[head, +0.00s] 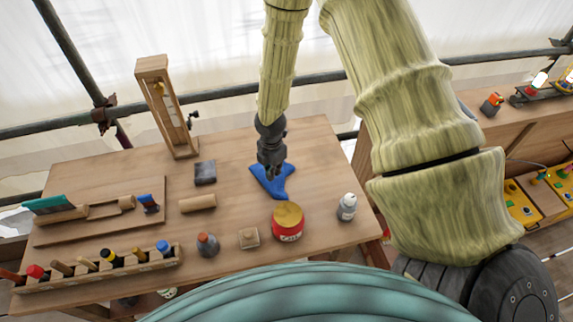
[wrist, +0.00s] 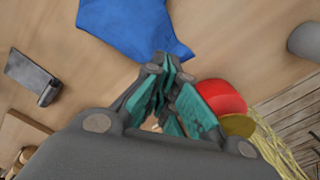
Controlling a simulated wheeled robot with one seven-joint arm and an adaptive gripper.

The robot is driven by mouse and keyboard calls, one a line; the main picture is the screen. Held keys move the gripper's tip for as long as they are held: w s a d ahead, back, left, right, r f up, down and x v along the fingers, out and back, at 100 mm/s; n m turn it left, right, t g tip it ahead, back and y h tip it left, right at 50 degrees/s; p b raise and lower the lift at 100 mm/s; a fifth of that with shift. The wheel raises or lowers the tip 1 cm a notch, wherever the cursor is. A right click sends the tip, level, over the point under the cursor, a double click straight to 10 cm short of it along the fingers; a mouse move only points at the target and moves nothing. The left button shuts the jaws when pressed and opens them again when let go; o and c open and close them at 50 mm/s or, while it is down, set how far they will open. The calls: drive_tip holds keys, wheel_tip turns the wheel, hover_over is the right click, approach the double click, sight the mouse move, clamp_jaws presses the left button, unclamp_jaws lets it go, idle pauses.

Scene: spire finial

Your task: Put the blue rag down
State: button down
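The blue rag (head: 272,184) lies crumpled on the wooden workbench, right of its middle. In the head view my gripper (head: 270,168) points down over the rag's upper part and hides some of it. In the wrist view the rag (wrist: 135,25) spreads flat over the wood at the top, its lower edge just beyond my fingertips (wrist: 167,68). The teal-padded fingers converge to a narrow gap at the tips. I cannot tell whether they pinch a fold of the rag or only stand close to it.
A red tin with a yellow lid (head: 288,222) stands just below the rag, a grey-white bottle (head: 347,207) to its right. A dark block (head: 205,172) and a wooden cylinder (head: 198,204) lie left. A tool rack (head: 105,266) lines the front left edge.

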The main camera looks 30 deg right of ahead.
sight(271, 189)
drive_tip(key=shift+w+a+f, duration=0.25)
drive_tip(key=shift+w+f, duration=0.45)
drive_tip(key=shift+f, duration=1.05)
drive_tip(key=shift+f+b, duration=1.3)
drive_tip(key=shift+f, duration=0.95)
wheel_tip(271, 189, up, 9)
drive_tip(key=p, duration=0.3)
drive_tip(key=shift+a, duration=0.1)
